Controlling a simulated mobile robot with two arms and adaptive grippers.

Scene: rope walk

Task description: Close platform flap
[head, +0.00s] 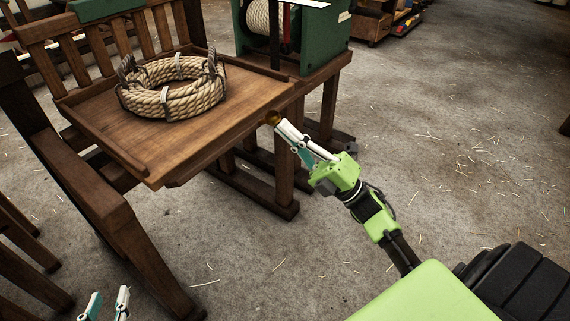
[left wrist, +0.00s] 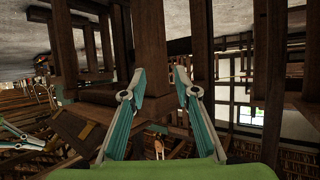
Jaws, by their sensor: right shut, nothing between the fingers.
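The wooden platform (head: 235,105) is a tray-like board with raised rims along its back and left sides. Its near right edge shows no clear raised rim. I cannot tell a separate flap from the board here. A round brass-coloured knob (head: 272,117) shows at that edge. My right gripper (head: 284,126) is shut and empty, its tips at or just beside the knob; contact is unclear. My left gripper (head: 104,300) is low at the bottom left of the head view, below the platform. In the left wrist view its fingers (left wrist: 159,73) are spread apart with nothing between them.
A rope coil (head: 172,87) with ties lies on the platform. A green machine with a rope spool (head: 268,22) stands behind on a wooden bench (head: 330,80). Wooden legs and beams (head: 100,195) crowd the left. The straw-strewn floor (head: 460,120) is open on the right.

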